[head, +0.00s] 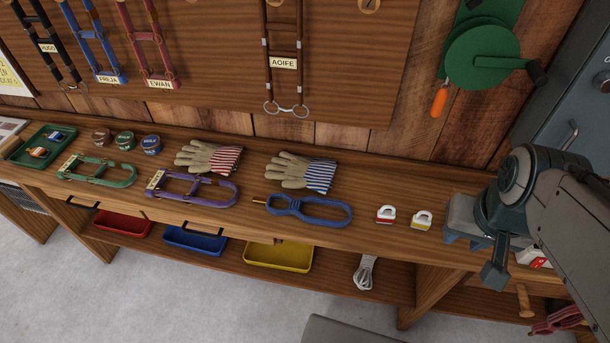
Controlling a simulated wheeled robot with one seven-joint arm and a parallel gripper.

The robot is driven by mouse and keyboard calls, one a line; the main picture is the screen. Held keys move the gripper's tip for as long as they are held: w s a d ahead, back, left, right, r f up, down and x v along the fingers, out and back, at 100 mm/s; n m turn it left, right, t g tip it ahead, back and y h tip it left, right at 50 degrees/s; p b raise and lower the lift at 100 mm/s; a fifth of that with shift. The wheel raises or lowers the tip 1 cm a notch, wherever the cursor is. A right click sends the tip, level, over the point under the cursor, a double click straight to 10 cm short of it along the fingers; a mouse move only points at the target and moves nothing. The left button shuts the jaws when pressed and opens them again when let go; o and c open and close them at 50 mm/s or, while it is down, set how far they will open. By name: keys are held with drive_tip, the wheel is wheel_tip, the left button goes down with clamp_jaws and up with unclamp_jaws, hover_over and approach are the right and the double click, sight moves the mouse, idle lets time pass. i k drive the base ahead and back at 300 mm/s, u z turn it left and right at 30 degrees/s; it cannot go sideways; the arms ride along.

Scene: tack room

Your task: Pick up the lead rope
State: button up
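A blue rope (308,209), bundled into a long loop with a small brass-coloured clip at its left end, lies flat on the wooden bench top. It looks like the lead rope. My gripper (474,257) is at the right end of the bench, well to the right of the blue rope. Its two fingers are spread apart, with nothing seen between them. A pale bundled rope-like item (365,273) rests on the lower shelf.
Striped gloves (304,172) lie behind the rope; a purple halter (192,188) lies left. A green wall reel (482,58) hangs above. The bench front edge is near.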

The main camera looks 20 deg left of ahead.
sight(295, 207)
drive_tip(key=u, duration=1.2)
drive_tip(key=i, duration=0.5)
drive_tip(key=k, duration=0.5)
drive_tip(key=u, duration=1.75)
drive_tip(key=i, duration=1.4)
drive_tip(key=z, duration=2.55)
